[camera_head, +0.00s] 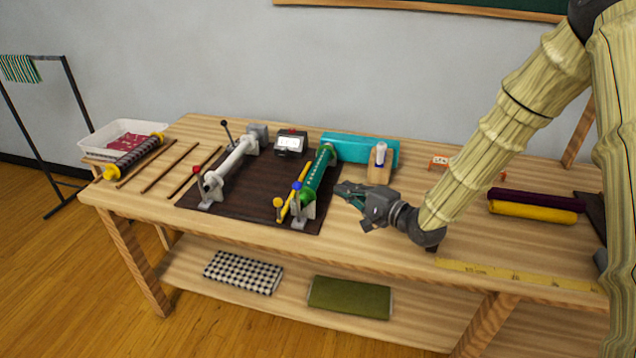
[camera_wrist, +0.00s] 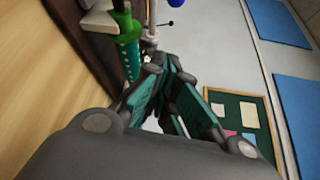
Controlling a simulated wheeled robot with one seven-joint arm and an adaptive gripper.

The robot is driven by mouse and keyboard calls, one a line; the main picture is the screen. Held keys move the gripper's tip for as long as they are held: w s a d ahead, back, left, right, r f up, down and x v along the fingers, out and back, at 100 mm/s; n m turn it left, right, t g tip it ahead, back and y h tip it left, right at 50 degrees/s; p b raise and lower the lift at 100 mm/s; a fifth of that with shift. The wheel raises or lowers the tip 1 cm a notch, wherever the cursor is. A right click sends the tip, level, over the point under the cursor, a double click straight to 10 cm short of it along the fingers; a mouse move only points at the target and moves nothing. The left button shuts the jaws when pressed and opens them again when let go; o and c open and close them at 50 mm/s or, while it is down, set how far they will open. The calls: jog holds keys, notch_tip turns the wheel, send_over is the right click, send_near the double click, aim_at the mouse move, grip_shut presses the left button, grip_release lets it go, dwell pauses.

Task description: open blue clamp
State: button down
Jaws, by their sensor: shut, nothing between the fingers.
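A small blue part (camera_head: 297,185), which looks like the blue clamp, sits beside the green dotted roller (camera_head: 318,174), near a yellow bar (camera_head: 286,207). In the wrist view a blue knob (camera_wrist: 177,3) shows at the top edge, cut off, and the green roller (camera_wrist: 130,55) stands left of the fingers. My gripper (camera_head: 342,191) is shut and empty, just right of the roller's near end, apart from the blue part with the roller between them. My gripper's fingers (camera_wrist: 163,72) meet in the wrist view. Whether the clamp is open or shut is too small to tell.
A dark mat (camera_head: 250,192) carries the roller stands and a white roller (camera_head: 230,162). A teal box (camera_head: 362,149) and a wooden holder (camera_head: 379,168) stand behind my gripper. Yellow and purple rolls (camera_head: 533,212) lie at the right. The table front right of the mat is mostly clear.

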jog(key=w+a+p, duration=0.2)
jog(key=w+a, duration=0.1)
jog(key=a, duration=0.5)
jog(key=shift+w+a+p, duration=0.25)
jog(key=shift+w+p, duration=0.1)
jog(key=shift+w, duration=0.05)
jog(key=shift+f, duration=0.1)
jog(key=shift+s+a, duration=0.1)
jog(key=shift+a, duration=0.05)
dwell(0.5)
